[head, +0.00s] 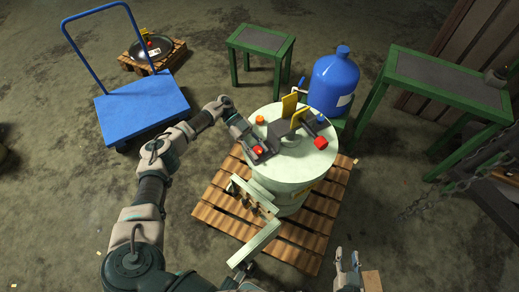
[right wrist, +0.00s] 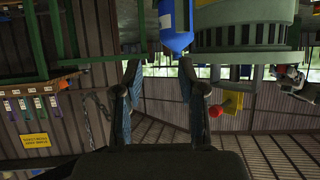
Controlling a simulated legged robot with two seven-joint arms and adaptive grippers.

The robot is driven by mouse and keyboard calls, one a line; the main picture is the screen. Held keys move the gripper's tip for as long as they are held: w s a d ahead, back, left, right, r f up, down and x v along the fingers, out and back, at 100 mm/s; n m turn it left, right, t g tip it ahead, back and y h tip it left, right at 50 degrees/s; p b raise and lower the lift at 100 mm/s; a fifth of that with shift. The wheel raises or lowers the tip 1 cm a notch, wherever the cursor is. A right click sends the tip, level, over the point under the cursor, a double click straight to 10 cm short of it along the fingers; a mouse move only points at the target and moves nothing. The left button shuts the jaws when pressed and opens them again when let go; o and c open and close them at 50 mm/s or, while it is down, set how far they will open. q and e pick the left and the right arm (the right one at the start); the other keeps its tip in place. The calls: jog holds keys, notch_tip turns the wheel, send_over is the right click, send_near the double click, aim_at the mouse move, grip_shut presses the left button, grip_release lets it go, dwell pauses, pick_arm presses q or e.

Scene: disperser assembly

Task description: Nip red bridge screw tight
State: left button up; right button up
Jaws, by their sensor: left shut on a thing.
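A pale round drum (head: 290,175) stands on a wooden pallet with a dark bridge piece and yellow plates (head: 289,106) on its lid. My left gripper (head: 259,150) reaches over the lid's left side and is shut on a small red part, which looks like the red bridge screw (head: 258,151); the jaws partly hide it.
Green tables (head: 445,85) are at the back and right, with a hanging chain (head: 430,205) at right. A blue cart (head: 142,108) is at left. The pallet (head: 215,205) edges surround the drum's base.

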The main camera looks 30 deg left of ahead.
aim_at(257, 149)
pick_arm(q)
jog(key=shift+f, duration=0.15)
dwell(0.4)
jog(key=o, duration=1.2)
jog(key=shift+w, duration=0.1)
jog(key=shift+c, duration=0.2)
jog(key=shift+a, duration=0.1)
notch_tip(257, 149, up, 10)
jog(key=shift+f, duration=0.1)
